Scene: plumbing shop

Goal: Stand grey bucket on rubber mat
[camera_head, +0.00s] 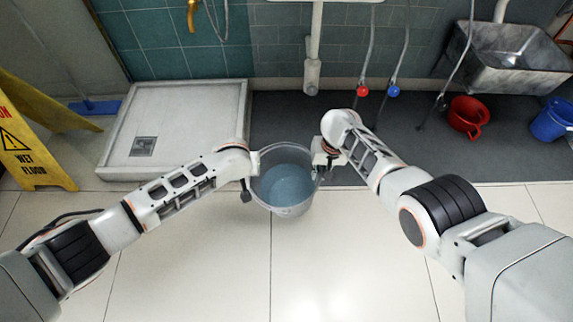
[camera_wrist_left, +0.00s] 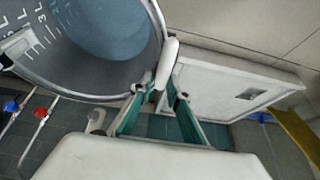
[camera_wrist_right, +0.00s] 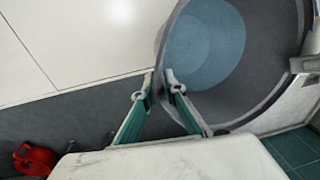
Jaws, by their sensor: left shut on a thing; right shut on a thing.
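The grey bucket (camera_head: 288,210) is in the middle of the head view, its open top facing up and a bluish, water-like surface inside. My left gripper (camera_head: 252,176) is shut on its left rim; the left wrist view shows the fingers at the rim beside a white grip (camera_wrist_left: 167,62). My right gripper (camera_head: 320,164) is shut on the opposite rim; the right wrist view shows the bucket wall (camera_wrist_right: 166,45) between the fingers. The dark rubber mat (camera_head: 290,112) lies behind. The bucket overlaps its front edge in the picture; I cannot tell whether the base touches anything.
A white shower tray (camera_head: 185,98) stands left of the mat. A red bucket (camera_head: 468,117) and blue bucket (camera_head: 552,120) are at the right, near a metal sink (camera_head: 520,65). A yellow wet-floor sign (camera_head: 28,145) stands left. Pale floor tiles in front are clear.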

